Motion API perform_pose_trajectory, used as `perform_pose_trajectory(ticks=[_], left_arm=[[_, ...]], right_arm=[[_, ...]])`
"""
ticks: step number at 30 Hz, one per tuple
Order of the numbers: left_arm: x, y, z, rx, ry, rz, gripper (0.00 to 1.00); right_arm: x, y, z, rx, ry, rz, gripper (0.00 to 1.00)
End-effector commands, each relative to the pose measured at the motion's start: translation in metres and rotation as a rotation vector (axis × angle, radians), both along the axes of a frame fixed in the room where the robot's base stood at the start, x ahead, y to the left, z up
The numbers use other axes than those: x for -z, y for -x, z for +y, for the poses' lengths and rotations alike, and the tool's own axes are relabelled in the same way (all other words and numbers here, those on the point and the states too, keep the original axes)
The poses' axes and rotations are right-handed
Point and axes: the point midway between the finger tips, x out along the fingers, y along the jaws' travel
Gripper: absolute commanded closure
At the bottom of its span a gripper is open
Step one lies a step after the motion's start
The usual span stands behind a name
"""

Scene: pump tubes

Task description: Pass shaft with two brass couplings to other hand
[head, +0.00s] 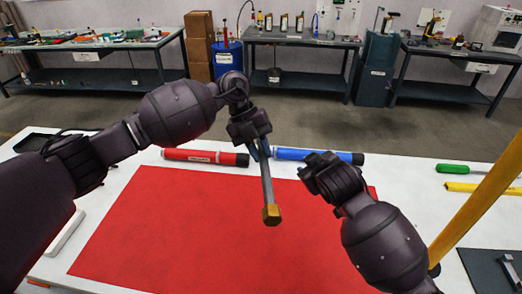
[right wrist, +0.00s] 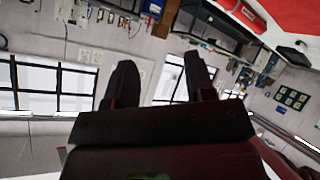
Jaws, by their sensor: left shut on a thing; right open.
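My left gripper (head: 260,151) is shut on the grey metal shaft (head: 267,186), above the red mat. The shaft hangs nearly upright, tilted slightly, with one brass coupling (head: 271,215) at its lower end. The other brass coupling is not visible; the upper end is hidden at the left gripper. My right gripper (head: 318,172) is to the right of the shaft and apart from it. In the right wrist view its two fingers (right wrist: 160,82) are spread with nothing between them, and the shaft does not show there.
A red mat (head: 150,225) covers much of the white table (head: 310,172). A red tube (head: 205,157) and a blue tube (head: 318,156) lie behind it. A green-handled tool (head: 453,169) and a yellow bar (head: 470,187) lie at right. Workbenches stand farther back.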

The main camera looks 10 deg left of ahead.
Motion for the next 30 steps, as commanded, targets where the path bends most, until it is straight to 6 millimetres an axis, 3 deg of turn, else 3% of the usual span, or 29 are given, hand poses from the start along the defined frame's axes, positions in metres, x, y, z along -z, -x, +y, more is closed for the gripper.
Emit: perform_pose_trajectory(ticks=[3, 8, 15, 24, 30], left_arm=[[-0.001, 0.0, 0.0, 0.0, 0.002, -0.001, 1.0], [-0.001, 0.0, 0.0, 0.0, 0.002, -0.001, 1.0], [-0.001, 0.0, 0.0, 0.0, 0.002, -0.001, 1.0], [-0.001, 0.0, 0.0, 0.0, 0.002, -0.001, 1.0], [-0.001, 0.0, 0.0, 0.0, 0.002, -0.001, 1.0]], right_arm=[[0.035, 0.019, -0.022, 0.033, -0.052, 0.013, 0.5], [0.075, 0.049, -0.051, 0.089, -0.13, 0.028, 0.5], [0.131, 0.104, -0.098, 0.198, -0.247, 0.054, 0.5], [0.185, 0.192, -0.161, 0.362, -0.345, 0.062, 0.5], [0.204, 0.248, -0.195, 0.456, -0.371, 0.055, 0.5]])
